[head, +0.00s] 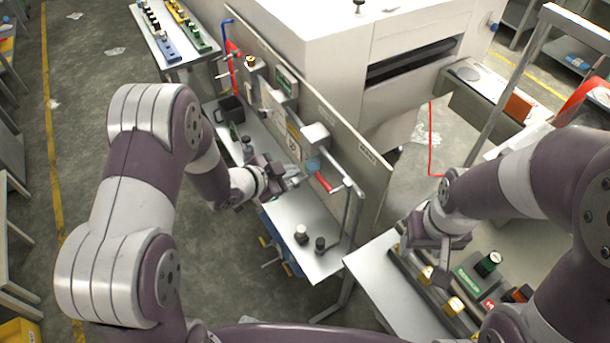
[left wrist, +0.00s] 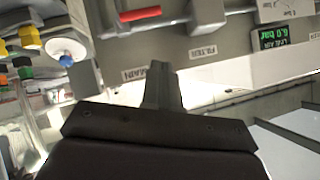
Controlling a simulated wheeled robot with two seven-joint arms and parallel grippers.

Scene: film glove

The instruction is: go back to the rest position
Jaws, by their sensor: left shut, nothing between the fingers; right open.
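My left gripper (head: 286,180) is in front of the grey upright panel (head: 372,182), above the narrow metal bench. Its fingers are shut with nothing between them. In the left wrist view the shut fingers (left wrist: 161,86) point toward a panel with labels reading MAIN and FILTER. A red handle (left wrist: 140,14) and a small green-lit display (left wrist: 271,38) show above them. My right gripper (head: 432,258) is open, above the right-hand table with its fixtures. I cannot see anything held in it.
The metal bench (head: 305,215) carries a dark bin (head: 231,109) and small knobs (head: 301,235). The right table (head: 375,280) holds a rail with yellow and black parts and a green block (head: 488,264). A large white machine (head: 320,60) stands behind the panel. Open floor lies at the left.

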